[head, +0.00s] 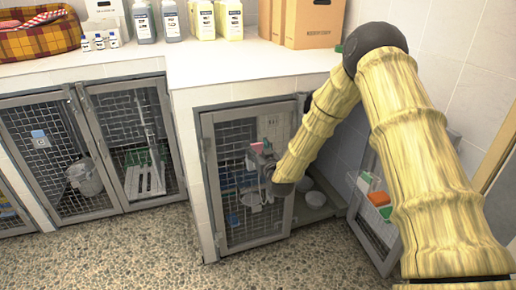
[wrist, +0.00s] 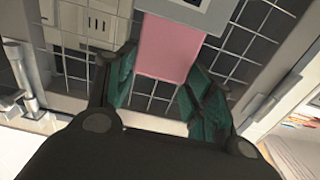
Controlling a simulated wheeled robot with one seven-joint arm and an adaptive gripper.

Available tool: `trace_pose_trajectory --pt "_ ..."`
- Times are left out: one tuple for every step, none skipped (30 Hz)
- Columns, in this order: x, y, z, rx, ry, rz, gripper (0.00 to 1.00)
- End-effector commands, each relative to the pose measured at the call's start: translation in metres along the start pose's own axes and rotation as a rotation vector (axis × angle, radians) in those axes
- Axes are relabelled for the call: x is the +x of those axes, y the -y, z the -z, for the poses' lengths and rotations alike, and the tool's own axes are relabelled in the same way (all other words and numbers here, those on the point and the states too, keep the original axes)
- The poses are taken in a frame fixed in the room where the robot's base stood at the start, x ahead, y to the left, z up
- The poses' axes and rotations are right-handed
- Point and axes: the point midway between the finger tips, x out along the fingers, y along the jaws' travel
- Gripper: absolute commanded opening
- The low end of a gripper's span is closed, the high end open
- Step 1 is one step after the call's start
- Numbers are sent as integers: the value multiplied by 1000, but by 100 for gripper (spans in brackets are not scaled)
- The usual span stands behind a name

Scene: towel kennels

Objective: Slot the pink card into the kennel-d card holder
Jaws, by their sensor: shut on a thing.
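The pink card (wrist: 168,48) is between the green fingertips of my gripper (wrist: 160,82) in the wrist view. My gripper is shut on it. Its far end meets or passes behind a grey plate (wrist: 205,12) on the mesh door, likely the card holder; I cannot tell whether it is inside. In the head view the pink card (head: 257,146) shows small at my gripper (head: 258,158), in front of the middle kennel door (head: 228,185).
An open mesh door (head: 372,225) with a basket of coloured items stands right of my forearm. Closed kennels (head: 60,160) are at left. Bottles (head: 143,22) and a cardboard box (head: 303,22) stand on the counter.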

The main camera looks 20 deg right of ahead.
Motion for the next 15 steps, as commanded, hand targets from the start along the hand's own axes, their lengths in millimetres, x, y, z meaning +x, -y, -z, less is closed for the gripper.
trace_pose_trajectory --pt "0 0 -2 0 0 0 33" --pt "0 0 -2 0 0 0 33" --pt "0 0 -3 0 0 0 33" --pt "0 0 -3 0 0 0 33" --pt "0 0 -4 0 0 0 33" --pt "0 0 -5 0 0 0 33" --pt "0 0 -5 0 0 0 33" --pt "0 0 -6 0 0 0 33" --pt "0 0 -6 0 0 0 33" --pt "0 0 -7 0 0 0 33" --pt "0 0 -8 0 0 0 33" --pt "0 0 -8 0 0 0 33" --pt "0 0 -9 0 0 0 33" --pt "0 0 -10 0 0 0 33" --pt "0 0 -10 0 0 0 33"
